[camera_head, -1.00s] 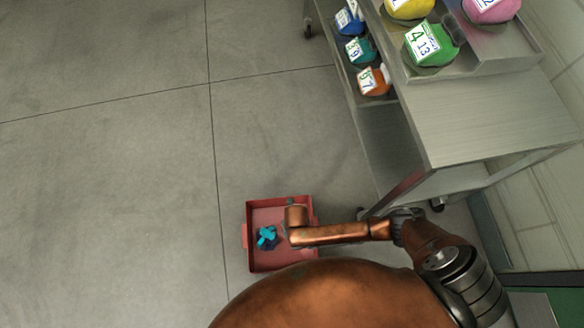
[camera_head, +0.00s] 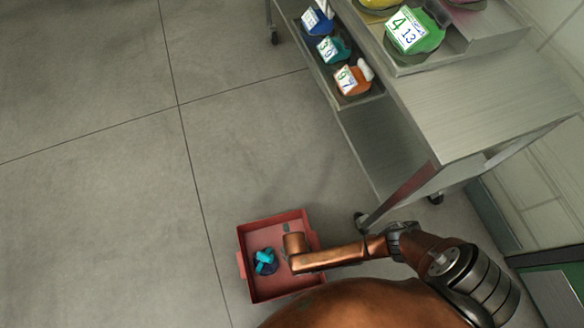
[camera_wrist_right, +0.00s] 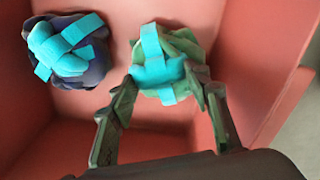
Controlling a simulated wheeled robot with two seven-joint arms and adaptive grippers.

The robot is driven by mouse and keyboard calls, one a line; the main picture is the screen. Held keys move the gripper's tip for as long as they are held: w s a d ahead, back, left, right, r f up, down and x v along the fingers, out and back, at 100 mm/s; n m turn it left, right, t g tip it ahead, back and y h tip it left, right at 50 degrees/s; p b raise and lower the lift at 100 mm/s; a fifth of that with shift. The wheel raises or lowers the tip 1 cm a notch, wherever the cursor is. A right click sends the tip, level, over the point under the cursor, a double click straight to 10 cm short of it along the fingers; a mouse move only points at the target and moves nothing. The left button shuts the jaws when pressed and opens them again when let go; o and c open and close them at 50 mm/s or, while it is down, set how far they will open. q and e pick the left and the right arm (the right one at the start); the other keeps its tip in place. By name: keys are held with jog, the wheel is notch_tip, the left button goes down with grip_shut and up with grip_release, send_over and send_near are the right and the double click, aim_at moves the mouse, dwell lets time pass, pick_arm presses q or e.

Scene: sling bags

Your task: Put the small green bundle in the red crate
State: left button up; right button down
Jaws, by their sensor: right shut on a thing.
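The red crate (camera_head: 247,287) sits on the floor in the head view. In the right wrist view its pink-red wall (camera_wrist_right: 262,60) rises around the bundles. My right gripper (camera_wrist_right: 163,82) is shut on the small green bundle (camera_wrist_right: 183,44), which has bright cyan straps. The bundle is over or inside the crate; I cannot tell whether it touches the bottom. In the head view my right arm reaches over the crate and hides the gripper. My left gripper is not in view.
A dark blue bundle with cyan straps (camera_head: 265,262) lies in the crate, apart from the green one. A metal shelf cart (camera_head: 480,105) stands at the right, holding a green bag (camera_head: 428,42), an orange bag (camera_head: 352,88) and others. The floor at left is clear.

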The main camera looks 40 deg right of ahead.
jog(key=shift+w+r, duration=0.1)
jog(key=c, duration=1)
grip_release()
jog(key=shift+f, duration=0.2)
jog(key=shift+c, duration=0.2)
